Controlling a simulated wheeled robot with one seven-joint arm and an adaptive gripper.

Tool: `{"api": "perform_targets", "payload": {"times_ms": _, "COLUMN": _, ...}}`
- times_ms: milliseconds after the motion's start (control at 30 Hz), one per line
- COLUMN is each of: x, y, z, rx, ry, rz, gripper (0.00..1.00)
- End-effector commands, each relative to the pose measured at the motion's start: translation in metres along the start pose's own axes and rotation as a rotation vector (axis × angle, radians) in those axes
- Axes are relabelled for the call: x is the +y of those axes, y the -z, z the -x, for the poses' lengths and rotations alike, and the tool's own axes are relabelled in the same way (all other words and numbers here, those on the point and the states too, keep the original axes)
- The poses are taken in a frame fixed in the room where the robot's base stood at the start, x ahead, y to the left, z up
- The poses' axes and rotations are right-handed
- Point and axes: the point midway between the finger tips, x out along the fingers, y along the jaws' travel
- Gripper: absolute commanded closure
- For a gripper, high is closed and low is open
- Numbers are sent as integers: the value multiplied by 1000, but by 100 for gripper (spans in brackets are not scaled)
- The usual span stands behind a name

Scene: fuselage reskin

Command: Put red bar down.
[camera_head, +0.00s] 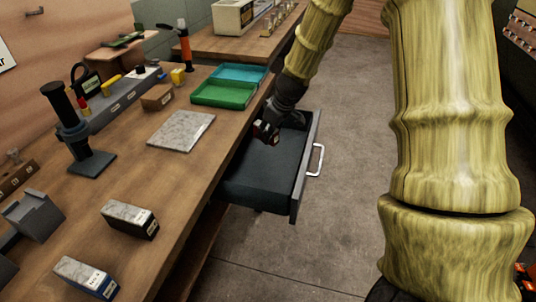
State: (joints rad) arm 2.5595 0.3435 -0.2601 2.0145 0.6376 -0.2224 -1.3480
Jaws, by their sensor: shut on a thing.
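The visible drawer floor is dark and looks mostly bare.
The wooden bench (150,185) holds a green tray (222,94), a teal tray (238,73), a grey slab (181,131), a black stand (90,160) and labelled boxes (130,218). The drawer front with its handle (317,160) juts over open floor (340,215).

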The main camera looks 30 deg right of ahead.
Motion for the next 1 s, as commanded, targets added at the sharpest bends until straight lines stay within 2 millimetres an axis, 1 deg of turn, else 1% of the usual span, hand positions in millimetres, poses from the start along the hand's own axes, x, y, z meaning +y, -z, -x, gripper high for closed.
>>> {"api": "perform_targets", "payload": {"times_ms": 33, "x": 0, "y": -4, "z": -10, "rx": 0, "ry": 1, "rz": -2, "gripper": 100}}
{"api": "perform_targets", "payload": {"times_ms": 100, "x": 0, "y": -9, "z": -21, "rx": -1, "ry": 2, "rz": -2, "gripper": 100}}
{"api": "perform_targets", "payload": {"times_ms": 233, "x": 0, "y": -15, "z": -37, "rx": 0, "ry": 1, "rz": -1, "gripper": 100}}
{"api": "perform_targets", "payload": {"times_ms": 300, "x": 0, "y": -17, "z": -43, "rx": 1, "ry": 0, "rz": -1, "gripper": 100}}
{"api": "perform_targets", "payload": {"times_ms": 567, "x": 0, "y": -22, "z": -54, "rx": 0, "ry": 0, "rz": -1, "gripper": 100}}
{"api": "perform_targets", "payload": {"times_ms": 833, "x": 0, "y": -34, "z": -82, "rx": 0, "ry": 0, "rz": -2, "gripper": 100}}
{"api": "perform_targets", "payload": {"times_ms": 1000, "x": 0, "y": -35, "z": -86, "rx": 2, "ry": -1, "rz": 0, "gripper": 100}}
